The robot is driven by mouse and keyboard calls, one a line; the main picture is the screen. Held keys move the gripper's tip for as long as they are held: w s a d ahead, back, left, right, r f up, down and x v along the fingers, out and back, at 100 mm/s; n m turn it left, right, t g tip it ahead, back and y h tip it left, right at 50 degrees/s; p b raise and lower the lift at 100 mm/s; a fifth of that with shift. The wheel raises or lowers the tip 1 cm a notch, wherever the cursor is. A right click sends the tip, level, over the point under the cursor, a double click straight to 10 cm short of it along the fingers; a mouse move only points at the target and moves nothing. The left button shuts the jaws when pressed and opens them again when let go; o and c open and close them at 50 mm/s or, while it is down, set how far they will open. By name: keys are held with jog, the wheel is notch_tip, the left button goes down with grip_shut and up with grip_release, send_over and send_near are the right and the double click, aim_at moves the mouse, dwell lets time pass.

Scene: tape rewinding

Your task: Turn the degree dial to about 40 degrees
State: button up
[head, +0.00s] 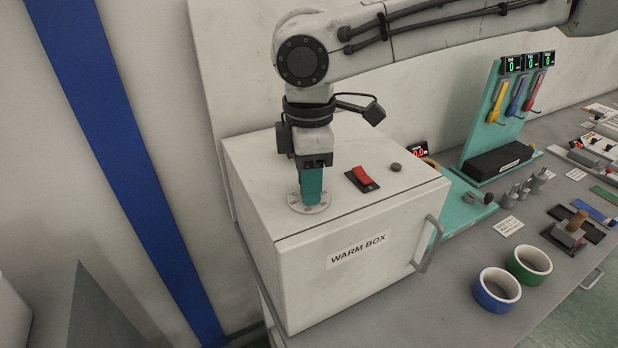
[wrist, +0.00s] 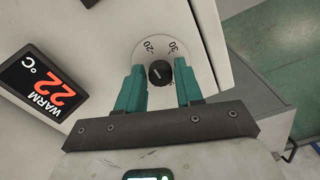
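The degree dial is a pale round plate (wrist: 160,24) with a small black knob (wrist: 159,73) at its middle. In the wrist view the numbers 20 and 30 show on the plate. In the head view the dial plate (head: 309,209) lies on top of the warm box (head: 338,283), mostly covered by my gripper (head: 312,187). My gripper points down over it. In the wrist view my gripper (wrist: 159,69) is open, with one teal finger on each side of the knob and gaps between. The knob's exact setting is too small to read.
A black display (wrist: 46,88) reads WARM 22 °C. Blue (head: 497,290) and green (head: 529,265) tape rolls stand on the bench.

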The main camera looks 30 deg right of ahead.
grip_shut()
jog(key=shift+m, duration=0.3)
jog(key=m+p, duration=0.3)
jog(key=m, duration=0.1)
jog(key=shift+r+m, duration=0.1)
jog(key=shift+m, duration=0.2)
jog(key=m+p, duration=0.3)
jog(key=m, duration=0.3)
jog(key=shift+p, duration=0.3)
jog(key=m+p, duration=0.3)
jog(key=m, duration=0.2)
jog(key=shift+m, duration=0.4)
jog(key=m, duration=0.3)
jog(key=shift+m, duration=1.8)
